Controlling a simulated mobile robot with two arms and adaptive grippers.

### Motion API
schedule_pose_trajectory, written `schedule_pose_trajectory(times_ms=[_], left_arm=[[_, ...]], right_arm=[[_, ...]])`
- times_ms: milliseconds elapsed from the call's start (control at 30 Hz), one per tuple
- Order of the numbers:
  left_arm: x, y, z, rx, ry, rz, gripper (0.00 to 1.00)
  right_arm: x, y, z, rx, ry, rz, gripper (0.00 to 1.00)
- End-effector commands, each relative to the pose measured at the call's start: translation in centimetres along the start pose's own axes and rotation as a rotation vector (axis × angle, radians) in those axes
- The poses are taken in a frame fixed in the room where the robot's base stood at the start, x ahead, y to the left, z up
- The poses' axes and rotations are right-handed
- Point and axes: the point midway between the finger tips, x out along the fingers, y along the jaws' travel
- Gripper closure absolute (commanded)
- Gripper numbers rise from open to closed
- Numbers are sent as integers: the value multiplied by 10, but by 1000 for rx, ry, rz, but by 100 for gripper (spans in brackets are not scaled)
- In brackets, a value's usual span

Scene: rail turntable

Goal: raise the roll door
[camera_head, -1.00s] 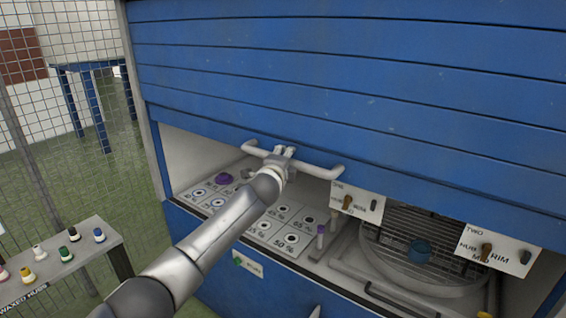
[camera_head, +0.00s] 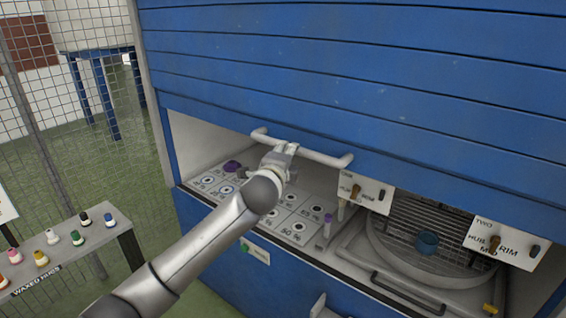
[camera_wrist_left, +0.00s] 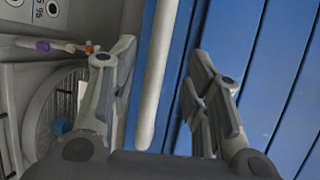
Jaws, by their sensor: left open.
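The blue slatted roll door (camera_head: 350,85) is partly raised, with an open bay under its lower edge. A pale bar handle (camera_head: 325,157) runs along the door's lower edge. My left gripper (camera_head: 279,157) is at the handle's left-middle part in the head view. In the left wrist view the handle (camera_wrist_left: 157,75) lies between the spread fingers of my left gripper (camera_wrist_left: 160,95), with gaps on both sides. The blue slats (camera_wrist_left: 285,70) fill the right of that view. My right gripper is not in view.
Inside the bay are a marked board (camera_head: 290,225), a purple piece (camera_head: 232,167), a round turntable (camera_head: 435,262) with a blue cup-like piece (camera_head: 427,242), and two switch panels (camera_head: 500,243). A shelf of coloured hubs (camera_head: 122,222) and a mesh fence (camera_head: 35,120) stand left.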

Motion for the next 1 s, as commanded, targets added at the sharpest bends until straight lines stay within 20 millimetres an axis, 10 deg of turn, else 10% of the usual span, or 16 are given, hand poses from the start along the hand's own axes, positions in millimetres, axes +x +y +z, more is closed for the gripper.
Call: schedule_pose_trajectory(times_ms=[767, 867, 1000], left_arm=[[-35, 0, 1, -1, -1, 1, 56], [-32, 14, 3, -21, -4, 18, 56], [-18, 80, 14, -125, -19, 95, 56]], right_arm=[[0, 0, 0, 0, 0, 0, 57], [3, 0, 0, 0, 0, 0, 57], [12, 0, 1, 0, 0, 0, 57]])
